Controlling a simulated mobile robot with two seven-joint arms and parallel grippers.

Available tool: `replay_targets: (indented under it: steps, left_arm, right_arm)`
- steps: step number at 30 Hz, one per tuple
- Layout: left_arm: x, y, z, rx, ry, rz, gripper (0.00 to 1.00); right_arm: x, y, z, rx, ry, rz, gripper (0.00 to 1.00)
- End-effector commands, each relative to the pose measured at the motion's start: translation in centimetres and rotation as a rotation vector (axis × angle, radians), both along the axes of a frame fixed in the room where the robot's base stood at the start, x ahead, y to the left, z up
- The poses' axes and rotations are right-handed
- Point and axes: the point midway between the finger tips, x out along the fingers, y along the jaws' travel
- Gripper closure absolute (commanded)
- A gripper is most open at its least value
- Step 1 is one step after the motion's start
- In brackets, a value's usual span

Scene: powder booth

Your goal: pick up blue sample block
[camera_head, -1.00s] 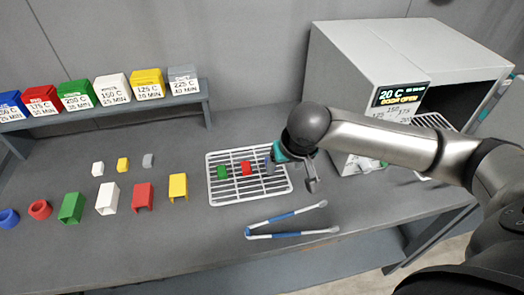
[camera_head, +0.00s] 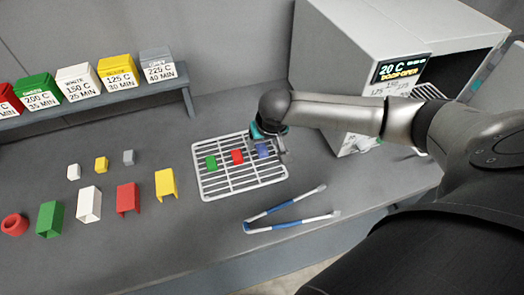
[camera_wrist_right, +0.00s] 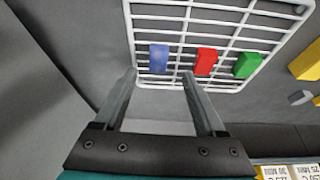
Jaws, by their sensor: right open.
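The blue sample block (camera_head: 262,151) lies on the right part of the white wire rack (camera_head: 243,187), beside a red block (camera_head: 237,157) and a green block (camera_head: 211,162). My right gripper (camera_head: 277,143) is at the rack's back right, by the blue block, and partly covers it in the head view. In the right wrist view the two fingers (camera_wrist_right: 158,80) are apart with nothing held. The blue block (camera_wrist_right: 159,58) shows just beyond the fingertips, roughly in line with the gap between them. My left gripper is not in view.
The grey oven (camera_head: 345,55) stands right of the rack with its door open. Blue and white tongs (camera_head: 285,223) lie in front of the rack. Several small blocks and coloured channel pieces (camera_head: 127,198) stand to the left. Labelled bins (camera_head: 118,72) line a shelf behind.

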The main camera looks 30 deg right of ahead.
Motion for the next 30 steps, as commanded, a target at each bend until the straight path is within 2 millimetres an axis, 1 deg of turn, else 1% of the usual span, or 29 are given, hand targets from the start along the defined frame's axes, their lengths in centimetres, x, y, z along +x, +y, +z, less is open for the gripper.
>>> replay_targets:
  steps: [1,5,12,16,19,26,28,30]
  left_arm:
    - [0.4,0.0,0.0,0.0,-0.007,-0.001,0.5]
    - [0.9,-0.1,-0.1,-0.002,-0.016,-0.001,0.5]
    - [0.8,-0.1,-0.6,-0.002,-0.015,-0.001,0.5]
    - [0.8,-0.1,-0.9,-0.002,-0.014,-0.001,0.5]
    - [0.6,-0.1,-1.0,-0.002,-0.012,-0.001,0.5]
    - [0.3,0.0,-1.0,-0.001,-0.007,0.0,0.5]
    - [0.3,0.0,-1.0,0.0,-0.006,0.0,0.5]
    - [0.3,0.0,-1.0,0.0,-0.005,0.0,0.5]
  right_arm:
    - [0.1,-0.1,-0.2,-0.001,0.0,0.0,0.28]
    - [0.3,-0.1,-0.7,-0.001,0.0,0.0,0.28]
    - [1.3,-0.7,-3.5,-0.002,0.0,-0.001,0.28]
    - [1.8,-0.8,-4.7,-0.001,0.0,0.0,0.28]
    - [2.0,-0.8,-5.0,-0.002,-0.001,0.001,0.28]
    - [2.0,-0.9,-5.1,-0.001,-0.001,0.001,0.28]
    - [2.0,-0.9,-5.1,-0.001,-0.001,0.001,0.33]
    - [2.0,-0.9,-5.1,-0.002,-0.001,0.001,0.41]
